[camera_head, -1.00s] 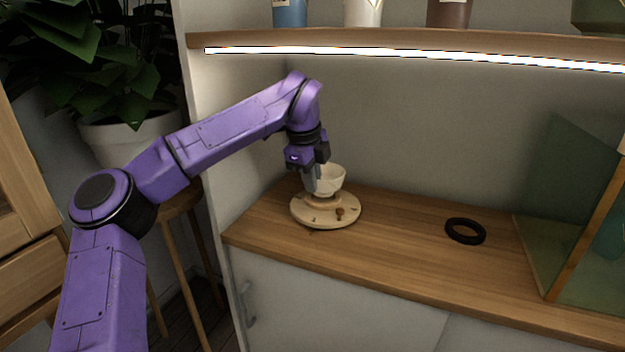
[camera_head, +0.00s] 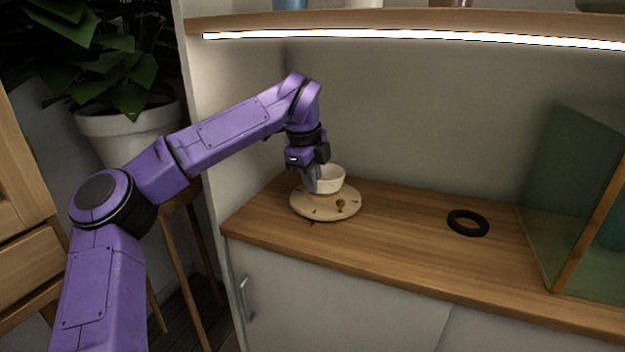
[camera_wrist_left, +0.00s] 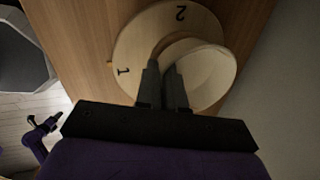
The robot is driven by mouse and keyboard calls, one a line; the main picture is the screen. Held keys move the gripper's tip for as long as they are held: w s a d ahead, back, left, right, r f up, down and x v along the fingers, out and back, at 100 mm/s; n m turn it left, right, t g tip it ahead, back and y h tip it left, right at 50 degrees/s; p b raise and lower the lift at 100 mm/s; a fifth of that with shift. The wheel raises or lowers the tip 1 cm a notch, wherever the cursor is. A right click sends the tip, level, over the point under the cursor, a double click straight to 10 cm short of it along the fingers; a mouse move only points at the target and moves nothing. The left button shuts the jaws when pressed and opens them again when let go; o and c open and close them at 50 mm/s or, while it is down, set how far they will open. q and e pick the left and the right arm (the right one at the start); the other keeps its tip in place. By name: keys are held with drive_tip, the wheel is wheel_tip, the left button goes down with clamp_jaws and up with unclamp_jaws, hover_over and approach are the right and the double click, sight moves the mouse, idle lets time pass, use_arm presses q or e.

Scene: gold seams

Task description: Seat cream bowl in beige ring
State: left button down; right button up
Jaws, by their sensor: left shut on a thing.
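The cream bowl (camera_head: 330,181) is upright over the pale round board (camera_head: 312,214) on the wooden counter. My left gripper (camera_head: 313,187) is shut on the bowl's left wall, its fingers pointing down. In the left wrist view, the bowl (camera_wrist_left: 208,75) is beside the finger tips (camera_wrist_left: 163,72), over the board (camera_wrist_left: 139,38) marked 1 and 2. My right gripper is not in view.
A black ring (camera_head: 468,223) lies on the counter to the right, near a green glass panel (camera_head: 565,190). A lit shelf (camera_head: 400,27) hangs above. The counter between board and black ring is clear.

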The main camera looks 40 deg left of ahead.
use_arm(q)
drive_tip(key=shift+f, duration=0.1)
idle(0.3)
drive_tip(key=c, duration=0.8)
unclamp_jaws()
